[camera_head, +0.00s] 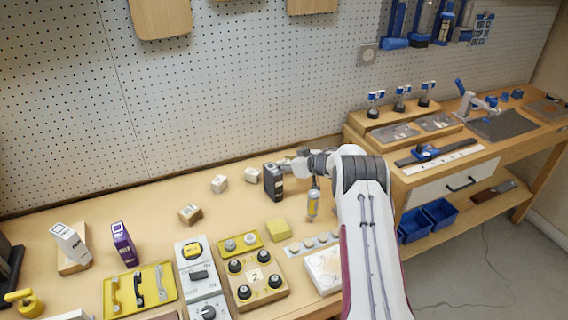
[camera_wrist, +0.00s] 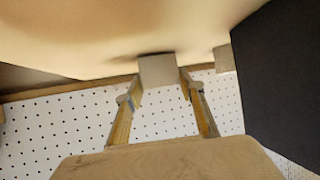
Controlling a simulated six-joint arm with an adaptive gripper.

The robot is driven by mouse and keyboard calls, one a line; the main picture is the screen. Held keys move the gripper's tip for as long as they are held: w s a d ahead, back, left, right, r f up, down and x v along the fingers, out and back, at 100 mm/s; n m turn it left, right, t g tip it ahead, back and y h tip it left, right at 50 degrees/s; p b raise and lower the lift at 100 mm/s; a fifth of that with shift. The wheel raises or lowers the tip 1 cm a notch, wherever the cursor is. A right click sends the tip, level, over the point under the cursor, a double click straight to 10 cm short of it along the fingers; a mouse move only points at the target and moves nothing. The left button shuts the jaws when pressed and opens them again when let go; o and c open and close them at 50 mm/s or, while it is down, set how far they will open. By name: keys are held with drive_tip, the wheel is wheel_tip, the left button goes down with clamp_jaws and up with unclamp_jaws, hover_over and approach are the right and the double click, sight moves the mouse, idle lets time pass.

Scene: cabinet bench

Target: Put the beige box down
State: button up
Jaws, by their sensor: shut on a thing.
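My gripper (camera_wrist: 158,84) is shut on the beige box (camera_wrist: 157,71), which sits between its two fingertips in the wrist view. That view has the bench top above and the pegboard below. A dark shadow lies on the bench right at the box's edge, so it is very close to the bench; I cannot tell whether it touches. In the head view my gripper (camera_head: 288,165) reaches left, just behind a black box (camera_head: 273,183). The held box is not clearly visible there.
The black box (camera_wrist: 282,75) fills the right of the wrist view, close to my gripper. Two pale blocks (camera_head: 219,183) (camera_head: 250,174) and a tan block (camera_head: 190,213) lie to the left. A yellow block (camera_head: 279,229) is in front. The pegboard (camera_head: 230,90) stands behind.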

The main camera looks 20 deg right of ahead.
drive_tip(key=shift+f, duration=0.15)
drive_tip(key=o, duration=1.1)
drive_tip(key=shift+o, duration=0.2)
drive_tip(key=shift+r, duration=0.2)
drive_tip(key=shift+s+d, duration=0.15)
drive_tip(key=shift+s, duration=0.05)
drive_tip(key=v, duration=1.1)
drive_tip(key=shift+s, duration=0.25)
drive_tip(key=shift+r, duration=0.2)
